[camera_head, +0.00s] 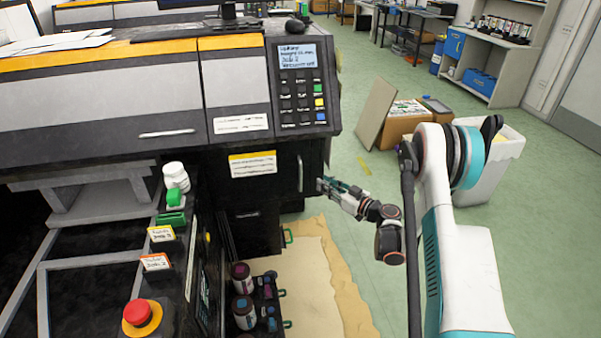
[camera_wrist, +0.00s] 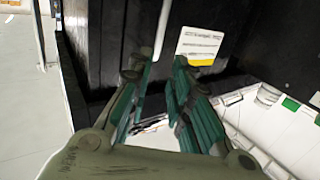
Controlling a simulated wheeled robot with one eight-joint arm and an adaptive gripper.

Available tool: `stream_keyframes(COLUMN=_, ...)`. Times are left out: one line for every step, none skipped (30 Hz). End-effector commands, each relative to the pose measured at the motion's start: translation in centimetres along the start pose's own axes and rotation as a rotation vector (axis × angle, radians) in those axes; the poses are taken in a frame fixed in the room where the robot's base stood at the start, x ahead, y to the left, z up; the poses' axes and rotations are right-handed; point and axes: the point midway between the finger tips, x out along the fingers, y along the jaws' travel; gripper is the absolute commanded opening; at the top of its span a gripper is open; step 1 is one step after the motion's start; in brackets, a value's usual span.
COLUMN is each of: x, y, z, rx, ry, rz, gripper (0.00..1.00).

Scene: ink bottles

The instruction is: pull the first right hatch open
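The first right hatch (camera_head: 281,189) is a black panel below the keypad on the machine's right end and looks closed. It carries a white and yellow label (camera_head: 253,164) and a thin upright pale handle (camera_head: 300,173) near its right edge. In the wrist view the handle (camera_wrist: 162,30) comes down from the top edge, left of the label (camera_wrist: 199,45). My gripper (camera_head: 321,184) is just right of the handle in the head view. In the wrist view my gripper (camera_wrist: 160,72) is open, and the handle's lower end appears between its fingertips. I cannot tell whether they touch it.
A rack of ink bottles (camera_head: 244,311) stands at the machine's lower front, over a tan floor sheet (camera_head: 312,280). A red emergency button (camera_head: 138,312) is at lower left. A cardboard box (camera_head: 405,122) and white bin (camera_head: 497,165) stand behind my arm. Green floor is free at right.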

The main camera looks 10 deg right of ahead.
Motion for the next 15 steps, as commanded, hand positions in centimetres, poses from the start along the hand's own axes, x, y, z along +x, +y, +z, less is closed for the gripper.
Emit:
stream_keyframes(x=-0.2, y=0.2, z=0.6, rx=-0.004, ry=0.01, rz=0.003, gripper=0.19)
stream_keyframes(x=-0.2, y=0.2, z=0.8, rx=-0.008, ry=0.017, rz=0.005, gripper=0.19)
stream_keyframes(x=-0.3, y=0.3, z=1.1, rx=-0.011, ry=0.023, rz=0.006, gripper=0.19)
stream_keyframes(x=-0.4, y=0.3, z=1.2, rx=-0.012, ry=0.026, rz=0.007, gripper=0.19)
stream_keyframes(x=-0.4, y=0.3, z=1.3, rx=-0.013, ry=0.028, rz=0.008, gripper=0.19)
stream_keyframes(x=-0.3, y=0.3, z=1.4, rx=-0.015, ry=0.03, rz=0.008, gripper=0.19)
stream_keyframes(x=-0.2, y=0.3, z=1.4, rx=-0.015, ry=0.031, rz=0.007, gripper=0.19)
stream_keyframes(x=0.0, y=0.3, z=1.4, rx=-0.015, ry=0.031, rz=0.007, gripper=0.19)
stream_keyframes(x=0.4, y=0.3, z=1.4, rx=-0.015, ry=0.031, rz=0.006, gripper=0.19)
stream_keyframes(x=0.8, y=0.3, z=1.4, rx=-0.015, ry=0.031, rz=0.006, gripper=0.19)
stream_keyframes(x=1.1, y=0.3, z=1.4, rx=-0.015, ry=0.031, rz=0.007, gripper=0.19)
stream_keyframes(x=1.7, y=0.3, z=1.5, rx=-0.015, ry=0.031, rz=0.007, gripper=0.19)
stream_keyframes(x=2.3, y=0.3, z=1.5, rx=-0.015, ry=0.03, rz=0.006, gripper=0.19)
stream_keyframes(x=2.9, y=0.2, z=1.5, rx=-0.015, ry=0.03, rz=0.005, gripper=0.19)
stream_keyframes(x=3.6, y=0.3, z=1.5, rx=-0.015, ry=0.03, rz=0.005, gripper=0.19)
